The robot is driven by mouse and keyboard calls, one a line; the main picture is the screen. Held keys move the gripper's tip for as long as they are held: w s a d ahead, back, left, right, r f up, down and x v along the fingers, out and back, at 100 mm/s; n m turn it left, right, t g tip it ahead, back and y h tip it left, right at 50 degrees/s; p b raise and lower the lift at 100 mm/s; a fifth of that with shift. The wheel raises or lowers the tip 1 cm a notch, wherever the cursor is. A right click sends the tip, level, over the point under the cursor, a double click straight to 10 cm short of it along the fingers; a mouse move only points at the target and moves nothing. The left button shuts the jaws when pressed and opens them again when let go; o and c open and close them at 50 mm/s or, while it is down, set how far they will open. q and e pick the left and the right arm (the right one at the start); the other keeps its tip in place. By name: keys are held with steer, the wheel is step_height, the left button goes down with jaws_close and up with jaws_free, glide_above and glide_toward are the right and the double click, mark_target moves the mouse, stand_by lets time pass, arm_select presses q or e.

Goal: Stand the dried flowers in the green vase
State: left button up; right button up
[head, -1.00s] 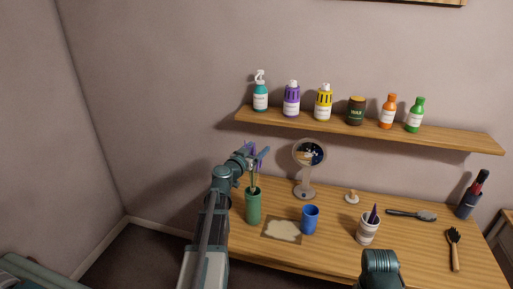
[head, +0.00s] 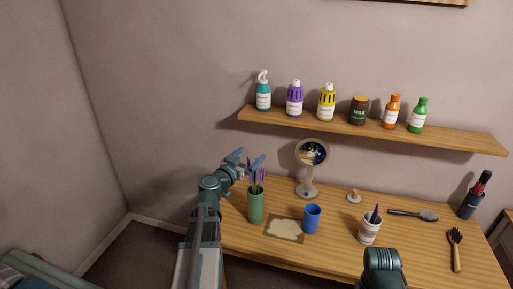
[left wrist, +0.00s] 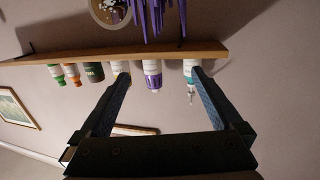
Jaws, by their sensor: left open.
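The green vase (head: 255,207) stands upright at the left end of the wooden table. The dried flowers (head: 256,180), thin stems with purple heads, stand in the vase with their tops above its rim. My left gripper (head: 254,162) is open and empty, just above and beside the flower heads. In the left wrist view, purple flower heads (left wrist: 158,18) show at the top edge, beyond the open fingers (left wrist: 160,85) and not between them. My right gripper is not in view; only part of my right arm shows at the bottom.
A round mirror (head: 309,168), a blue cup (head: 312,218) and a pale mat (head: 284,229) are near the vase. A wall shelf (head: 370,129) with several bottles hangs above the table.

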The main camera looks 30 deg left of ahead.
arm_select(q)
steer(key=s, duration=0.6)
steer(key=shift+s+r, duration=0.25)
steer(key=shift+r, duration=0.1)
steer(key=shift+d, duration=0.1)
stand_by(0.6)
steer(key=s+d+f+m+g+h, duration=0.15)
steer(key=d+f+g, duration=0.3)
steer(key=d, duration=0.55)
steer(key=d+f+m+g+h, duration=0.25)
steer(key=d+f, duration=0.25)
steer(key=d, duration=0.5)
steer(key=s+d+f+m+g+h, duration=0.1)
steer(key=d+f+g+h, duration=0.25)
steer(key=d, duration=0.75)
steer(key=s+d+f+g+y, duration=0.3)
steer(key=s+f+y, duration=0.1)
steer(key=s, duration=0.3)
steer(key=s+d+f+n+g+y, duration=0.1)
steer(key=s+d+f+g+y, duration=0.2)
steer(key=s, duration=0.4)
steer(key=shift+f+g+y, duration=0.35)
steer(key=shift+g+y, duration=0.3)
steer(key=shift+y, duration=0.1)
